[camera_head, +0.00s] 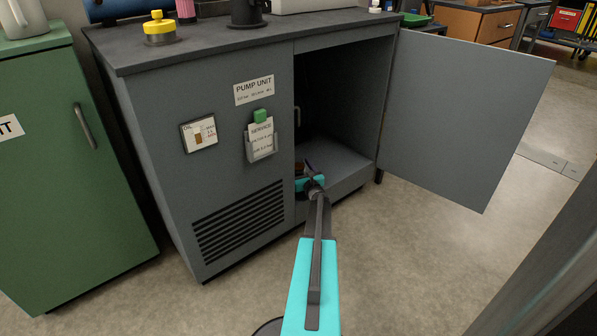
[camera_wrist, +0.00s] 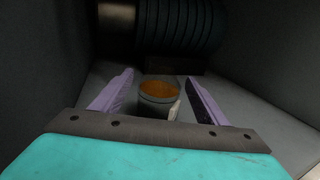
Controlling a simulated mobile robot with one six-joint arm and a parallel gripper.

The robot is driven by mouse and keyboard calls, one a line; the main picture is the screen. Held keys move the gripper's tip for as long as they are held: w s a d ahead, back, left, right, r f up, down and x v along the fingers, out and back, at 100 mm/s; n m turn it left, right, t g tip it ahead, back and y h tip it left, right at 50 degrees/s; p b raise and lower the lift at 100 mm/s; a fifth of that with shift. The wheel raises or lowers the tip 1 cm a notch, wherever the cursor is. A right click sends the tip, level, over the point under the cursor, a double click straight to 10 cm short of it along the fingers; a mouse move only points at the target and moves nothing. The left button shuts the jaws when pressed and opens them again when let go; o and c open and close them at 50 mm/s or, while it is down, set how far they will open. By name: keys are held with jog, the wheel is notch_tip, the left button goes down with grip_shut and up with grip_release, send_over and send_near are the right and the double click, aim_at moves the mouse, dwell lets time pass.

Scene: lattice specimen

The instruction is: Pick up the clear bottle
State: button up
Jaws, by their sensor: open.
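Inside the open cabinet, the wrist view shows a short, round, dark-sided container (camera_wrist: 159,98) with an orange-brown top or contents and a small pale tab or label at its lower right. I cannot tell if it is the clear bottle; no other bottle shows in the cabinet. My gripper (camera_wrist: 160,76) is open, with one purple finger on each side of the container and a visible gap on both sides.
The grey pump unit cabinet (camera_head: 225,130) has its door (camera_head: 465,115) swung open to the right. A dark ribbed cylinder (camera_wrist: 180,25) lies behind the container. A green cabinet (camera_head: 65,170) stands at left. The floor (camera_head: 420,250) at right is clear.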

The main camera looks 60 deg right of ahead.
aim_at(298, 159)
jog(key=c, duration=1.4)
jog(key=shift+o, duration=0.2)
jog(key=shift+r, duration=0.15)
jog(key=shift+r+p, duration=0.65)
jog(key=shift+r, duration=0.15)
notch_tip(298, 159, up, 2)
jog(key=shift+r+p, duration=0.1)
jog(key=shift+p, duration=0.55)
jog(key=s+a+p, duration=0.4)
jog(key=s, duration=1.1)
jog(key=shift+s+r+p, duration=0.25)
jog(key=shift+r+p, duration=0.15)
jog(key=shift+r, duration=0.05)
